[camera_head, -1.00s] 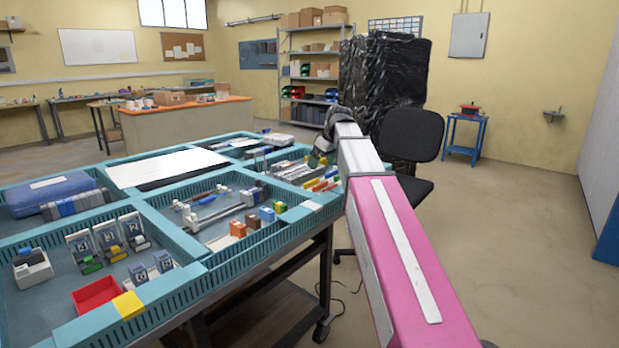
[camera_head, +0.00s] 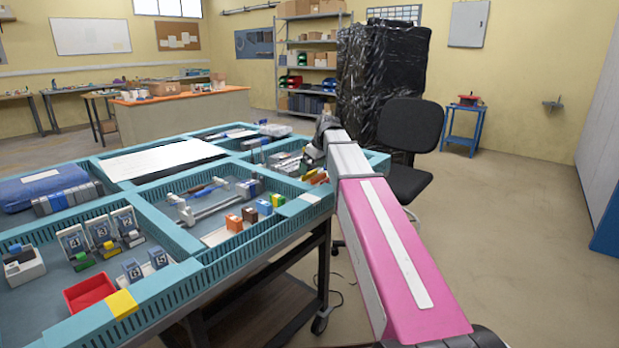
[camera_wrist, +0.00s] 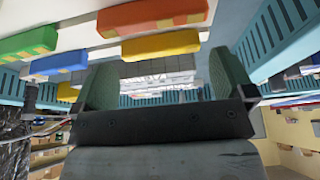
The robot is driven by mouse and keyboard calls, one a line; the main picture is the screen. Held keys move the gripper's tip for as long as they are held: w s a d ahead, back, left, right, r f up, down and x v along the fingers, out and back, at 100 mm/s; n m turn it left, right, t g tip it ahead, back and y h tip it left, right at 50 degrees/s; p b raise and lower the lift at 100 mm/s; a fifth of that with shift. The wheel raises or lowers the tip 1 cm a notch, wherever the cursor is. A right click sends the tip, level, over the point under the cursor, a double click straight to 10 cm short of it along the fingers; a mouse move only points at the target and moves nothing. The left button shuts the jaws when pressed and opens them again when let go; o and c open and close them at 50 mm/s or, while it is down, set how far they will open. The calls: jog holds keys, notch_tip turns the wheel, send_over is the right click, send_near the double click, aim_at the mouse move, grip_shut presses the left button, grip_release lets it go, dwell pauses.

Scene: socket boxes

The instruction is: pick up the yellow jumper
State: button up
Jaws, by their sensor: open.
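A yellow jumper (camera_wrist: 160,46), a long bar, shows in the wrist view just beyond my gripper (camera_wrist: 164,78). A second, smaller yellow piece (camera_wrist: 68,92) is at the left there. My gripper's two green-grey fingers are apart, with nothing held between them. An orange bar (camera_wrist: 150,15), a green bar (camera_wrist: 30,42) and a blue bar (camera_wrist: 58,65) lie near the yellow one. In the head view my gripper (camera_head: 312,156) is over the right-hand compartment of the teal tray, and hides part of the coloured bars (camera_head: 316,177).
The teal divided tray (camera_head: 175,292) holds several blocks and sockets. A red bin (camera_head: 88,293) is in its front compartment. A black chair (camera_head: 410,130) and a black-wrapped stack (camera_head: 380,80) stand behind my arm. The floor to the right is clear.

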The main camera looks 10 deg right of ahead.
aim_at(310, 173)
jog(key=shift+x, duration=1.5)
jog(key=c, duration=0.6)
jog(key=shift+r, duration=0.1)
jog(key=shift+c, duration=0.2)
